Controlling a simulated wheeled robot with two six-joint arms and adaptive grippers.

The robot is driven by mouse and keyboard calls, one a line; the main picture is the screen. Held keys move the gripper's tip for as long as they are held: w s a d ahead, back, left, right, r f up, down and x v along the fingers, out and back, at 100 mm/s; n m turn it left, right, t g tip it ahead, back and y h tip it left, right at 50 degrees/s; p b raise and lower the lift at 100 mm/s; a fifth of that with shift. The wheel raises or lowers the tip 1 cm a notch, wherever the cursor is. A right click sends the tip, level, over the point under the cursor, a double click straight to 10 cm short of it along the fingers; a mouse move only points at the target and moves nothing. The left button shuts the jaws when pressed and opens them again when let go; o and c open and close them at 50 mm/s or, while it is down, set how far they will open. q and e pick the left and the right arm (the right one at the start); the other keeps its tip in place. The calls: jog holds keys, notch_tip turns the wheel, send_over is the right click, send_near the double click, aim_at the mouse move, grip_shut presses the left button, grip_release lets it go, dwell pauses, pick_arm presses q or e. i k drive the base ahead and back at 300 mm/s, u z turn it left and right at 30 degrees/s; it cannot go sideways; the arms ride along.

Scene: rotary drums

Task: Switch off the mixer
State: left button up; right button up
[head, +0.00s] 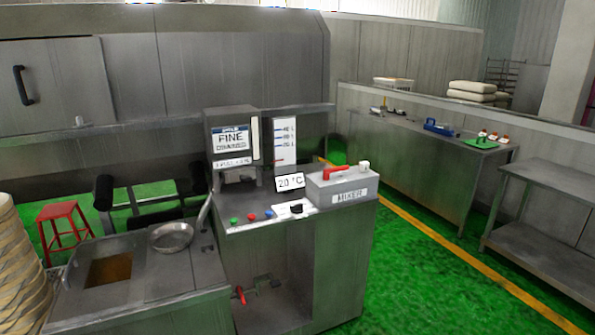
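The grey mixer box (327,192) sits on the right of the steel console top and carries a white label reading MIXER (349,197). A red lever (336,173) lies nearly flat along its top. A small white knob or cup-like part (363,167) stands at the right end of the box. I cannot tell from the lever alone whether the mixer runs. Neither of my grippers is in view.
The console (265,225) has green, red and blue buttons and a black knob (296,208). A pan (171,236) rests on the left counter. A red stool (62,225) stands behind. Green floor (410,280) is open at the right, before steel tables.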

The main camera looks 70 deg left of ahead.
aim_at(326, 172)
jog(key=u, duration=1.4)
jog(key=i, duration=7.35)
jog(key=u, duration=0.3)
